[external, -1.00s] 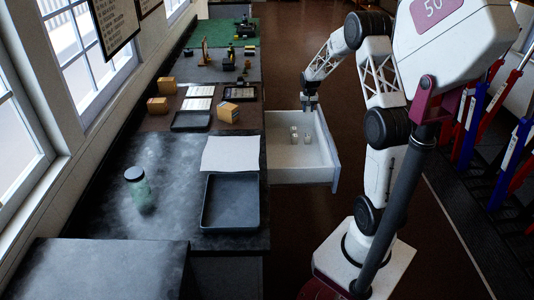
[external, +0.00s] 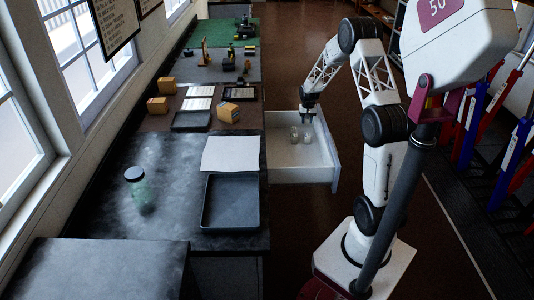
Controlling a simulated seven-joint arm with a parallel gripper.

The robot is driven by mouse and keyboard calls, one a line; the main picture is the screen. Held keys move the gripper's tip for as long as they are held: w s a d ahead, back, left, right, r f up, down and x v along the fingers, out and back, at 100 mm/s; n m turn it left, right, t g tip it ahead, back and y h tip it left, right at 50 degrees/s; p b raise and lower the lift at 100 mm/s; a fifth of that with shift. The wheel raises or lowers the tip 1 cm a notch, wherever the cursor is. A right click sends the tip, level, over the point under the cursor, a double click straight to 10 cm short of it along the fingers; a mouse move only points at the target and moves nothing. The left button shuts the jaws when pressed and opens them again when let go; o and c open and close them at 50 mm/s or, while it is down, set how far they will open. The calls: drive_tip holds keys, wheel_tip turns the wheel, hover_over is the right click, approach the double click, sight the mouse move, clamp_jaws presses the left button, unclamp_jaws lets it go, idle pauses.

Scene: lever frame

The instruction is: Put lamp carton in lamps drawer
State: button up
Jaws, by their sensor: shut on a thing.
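A white drawer (external: 283,174) stands pulled out from the right side of the dark bench. Several small pale, glassy items (external: 294,136) stand inside it. My gripper (external: 308,121) points down over the far part of the drawer, close above these items. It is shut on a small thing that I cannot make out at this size. Orange-tan cartons stand on the bench: one near the bench's right edge (external: 228,112), one at the left (external: 158,105) and one farther back (external: 167,85). I cannot read labels or tell which is the lamp carton.
A dark tray (external: 205,226) and a white sheet (external: 230,153) lie on the near bench. A green jar with a dark lid (external: 137,186) stands left of the tray. The drawer's raised front panel (external: 336,165) is on its right side. Its near floor is clear.

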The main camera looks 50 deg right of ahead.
drive_tip(key=shift+f, duration=2.25)
drive_tip(key=shift+f, duration=0.1)
drive_tip(key=shift+f, duration=1.75)
drive_tip(key=shift+f, duration=0.1)
drive_tip(key=o, duration=0.9)
wheel_tip(320, 180, up, 12)
drive_tip(key=shift+r, duration=0.1)
